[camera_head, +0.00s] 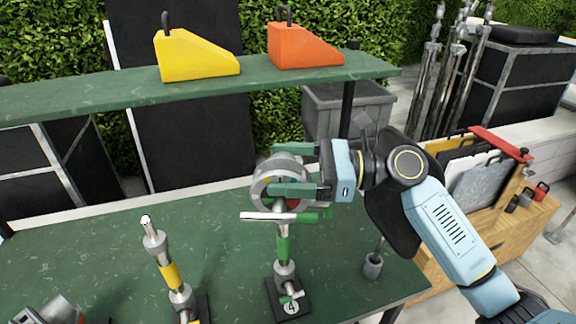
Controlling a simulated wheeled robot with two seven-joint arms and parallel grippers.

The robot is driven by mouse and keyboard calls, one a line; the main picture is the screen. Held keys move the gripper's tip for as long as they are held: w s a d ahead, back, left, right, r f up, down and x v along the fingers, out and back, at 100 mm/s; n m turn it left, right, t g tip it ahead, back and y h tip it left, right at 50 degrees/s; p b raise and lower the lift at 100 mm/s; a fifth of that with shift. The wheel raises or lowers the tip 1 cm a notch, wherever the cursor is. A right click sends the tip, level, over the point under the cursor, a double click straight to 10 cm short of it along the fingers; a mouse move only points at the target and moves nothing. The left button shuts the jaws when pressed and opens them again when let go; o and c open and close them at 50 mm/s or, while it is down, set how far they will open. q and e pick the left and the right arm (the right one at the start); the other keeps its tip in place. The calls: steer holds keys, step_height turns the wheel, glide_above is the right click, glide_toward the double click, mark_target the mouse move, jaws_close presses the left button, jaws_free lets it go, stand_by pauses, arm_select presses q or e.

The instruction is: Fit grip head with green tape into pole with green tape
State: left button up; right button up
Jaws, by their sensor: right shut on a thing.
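My right gripper (272,169) is shut on a grey, round grip head (262,186), one dark green finger above and one in front of it. The grip head has a silver T-handle (262,217) and green parts. It is directly above the pole with green tape (284,245), which stands upright on a dark base (290,311) on the green table. The head's lower end and the pole's top overlap in this view, so I cannot tell whether the head is seated in the pole. My left gripper is not in view.
A pole with yellow tape (170,273) stands to the left. Another grey metal piece (62,310) lies at the bottom left. A small grey cup-like part (372,266) stands to the right. Above the table's back, a green shelf (200,89) carries yellow (196,57) and orange (303,48) wedges.

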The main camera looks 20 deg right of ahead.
steer(key=o, duration=1.7)
steer(key=shift+o, duration=0.5)
steer(key=shift+f, duration=0.15)
step_height(320, 180, up, 10)
steer(key=shift+r, duration=0.15)
